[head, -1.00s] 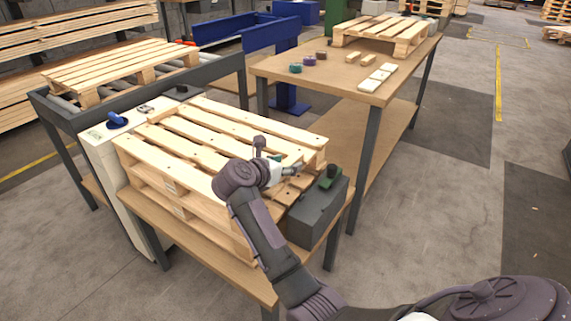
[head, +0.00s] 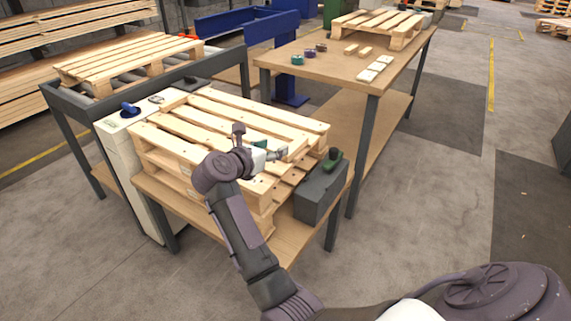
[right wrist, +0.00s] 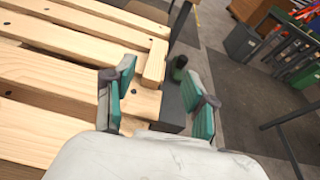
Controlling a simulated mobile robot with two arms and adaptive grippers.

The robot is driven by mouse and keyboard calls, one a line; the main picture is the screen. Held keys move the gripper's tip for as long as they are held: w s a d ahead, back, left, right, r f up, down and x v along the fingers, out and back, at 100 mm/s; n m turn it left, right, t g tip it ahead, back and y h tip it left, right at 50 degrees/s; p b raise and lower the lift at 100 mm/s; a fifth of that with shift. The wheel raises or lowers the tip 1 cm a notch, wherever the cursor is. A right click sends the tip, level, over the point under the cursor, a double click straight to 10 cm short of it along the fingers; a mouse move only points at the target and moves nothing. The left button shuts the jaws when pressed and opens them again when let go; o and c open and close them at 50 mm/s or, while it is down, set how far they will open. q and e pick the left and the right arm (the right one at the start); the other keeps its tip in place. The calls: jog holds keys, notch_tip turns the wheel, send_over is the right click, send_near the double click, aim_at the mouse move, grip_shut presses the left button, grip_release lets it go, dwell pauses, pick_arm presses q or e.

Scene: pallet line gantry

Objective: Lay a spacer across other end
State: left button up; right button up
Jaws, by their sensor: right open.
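A stack of wooden pallets (head: 180,125) lies on the near bench. My right gripper (head: 262,146) is over the right part of the top pallet; its jaws are open with nothing between them. In the right wrist view the teal-padded fingers (right wrist: 160,90) are spread above the pallet's edge. A short wooden piece (right wrist: 155,63) lies across the slat ends there, just beyond the fingers; it looks like a spacer. Two small wooden blocks (head: 358,50) and several pale flat pieces (head: 374,68) lie on the farther table. My left gripper is not in view.
A grey box (head: 318,192) with a green item (head: 334,158) on top stands at the pallet's right end, close to my gripper. A roller conveyor (head: 120,93) with another pallet is behind left. The farther table (head: 330,72) also carries a pallet (head: 385,28).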

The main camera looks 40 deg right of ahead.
jog(key=s+a+n+t+y, duration=0.1)
jog(key=a+n+t+y, duration=0.6)
jog(key=n, duration=0.8)
jog(key=s+a+n+t+y, duration=0.1)
jog(key=a+n+t+y, duration=0.55)
jog(key=n, duration=0.85)
jog(key=s+a+f+n+g+y, duration=0.2)
jog(key=s+a+f+n, duration=0.15)
jog(key=f+n, duration=0.3)
jog(key=s+a+f+n+g+y, duration=0.25)
jog(key=a+f+n, duration=0.2)
jog(key=f, duration=0.35)
jog(key=s+d+f+n+g+h, duration=0.1)
jog(key=s+d+f+n+g, duration=0.1)
jog(key=s+f, duration=0.4)
jog(key=s+d+f+n+g+h, duration=0.2)
jog(key=s+f+n+g, duration=0.2)
jog(key=s, duration=0.7)
jog(key=s+d+f+n+g+h, duration=0.1)
jog(key=s+d+f+n+g, duration=0.1)
jog(key=s+f+g, duration=0.4)
jog(key=shift+s+d+f+n, duration=0.35)
jog(key=shift+s+f+n, duration=0.6)
jog(key=shift+s, duration=0.25)
